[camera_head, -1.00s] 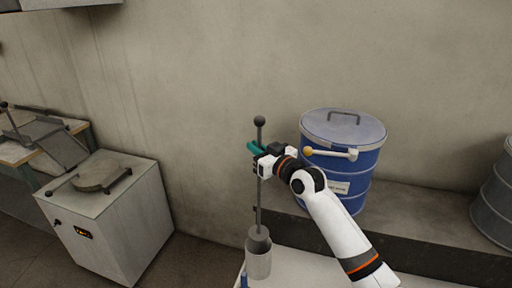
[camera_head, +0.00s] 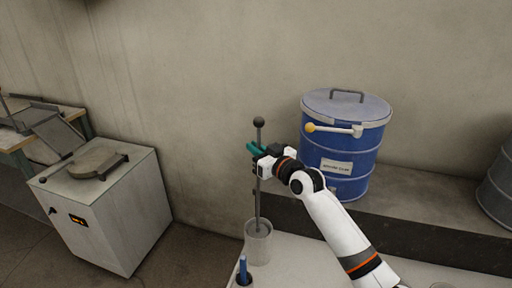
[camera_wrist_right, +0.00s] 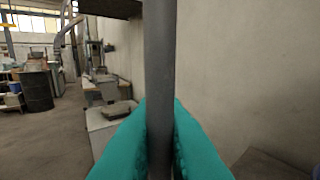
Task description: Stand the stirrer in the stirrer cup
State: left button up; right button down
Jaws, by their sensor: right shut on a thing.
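The stirrer (camera_head: 258,200) is a long dark grey rod with a ball on top, and it stands about upright. My right gripper (camera_head: 257,151) is shut on the rod below the ball. In the right wrist view the teal fingers press on both sides of the rod (camera_wrist_right: 159,80). The stirrer cup (camera_head: 258,250) is a light grey cylinder on the white table. The stirrer's lower end is inside the cup's mouth; whether it touches the bottom is hidden. My left gripper is not in view.
A blue object (camera_head: 243,268) stands upright on the table (camera_head: 300,262) close in front of the cup. A blue drum (camera_head: 345,150) stands on a ledge behind my right arm. A white cabinet (camera_head: 105,215) is at the left, and a bare wall rises behind.

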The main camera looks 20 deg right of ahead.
notch_tip(320, 180, down, 6)
jog(key=b, duration=0.4)
jog(key=shift+f, duration=0.15)
dwell(0.4)
jog(key=c, duration=1.4)
grip_release()
jog(key=shift+c, duration=0.2)
jog(key=shift+f, duration=0.1)
jog(key=b+v, duration=0.1)
jog(key=v, duration=1.1)
